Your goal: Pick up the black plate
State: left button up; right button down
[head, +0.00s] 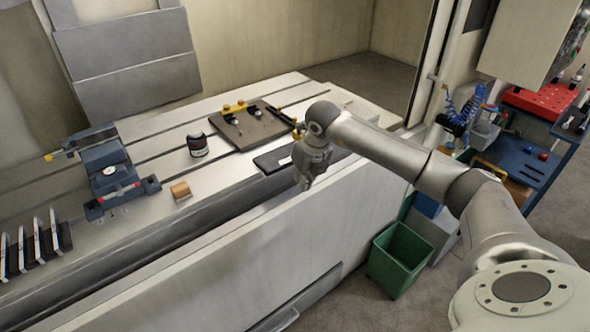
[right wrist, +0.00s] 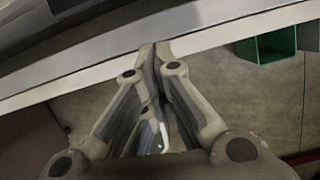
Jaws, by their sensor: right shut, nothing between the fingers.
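A flat black plate (head: 268,161) lies on the machine table near its front edge, with a small white mark on it. My right gripper (head: 304,185) hangs just right of the plate and in front of it, at the table's front edge, and hides part of that area. It points down and holds nothing. In the right wrist view the fingers of my right gripper (right wrist: 156,50) meet at their tips, over the table edge and floor. The plate cannot be made out in that view. My left gripper is not in view.
A brown plate with yellow clamps (head: 252,128) lies behind the black plate. A dark can (head: 197,145), a wooden block (head: 181,191), a vise (head: 108,172) and a rack of upright plates (head: 38,248) stand further left. A green bin (head: 397,262) is on the floor.

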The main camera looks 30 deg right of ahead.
aim_at(282, 157)
jog(key=w, duration=0.2)
jog(key=w+p, duration=0.1)
jog(key=shift+w+f, duration=0.3)
jog(key=shift+w, duration=0.1)
jog(key=shift+w+f, duration=0.1)
jog(key=shift+w, duration=0.1)
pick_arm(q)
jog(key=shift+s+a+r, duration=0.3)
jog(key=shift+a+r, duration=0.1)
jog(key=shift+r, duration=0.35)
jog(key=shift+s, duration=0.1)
pick_arm(e)
jog(key=shift+w+b, duration=0.35)
jog(key=shift+w, duration=0.1)
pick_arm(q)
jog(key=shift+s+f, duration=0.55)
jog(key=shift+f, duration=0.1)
pick_arm(e)
jog(key=shift+w, duration=0.4)
jog(key=shift+s+d, duration=0.1)
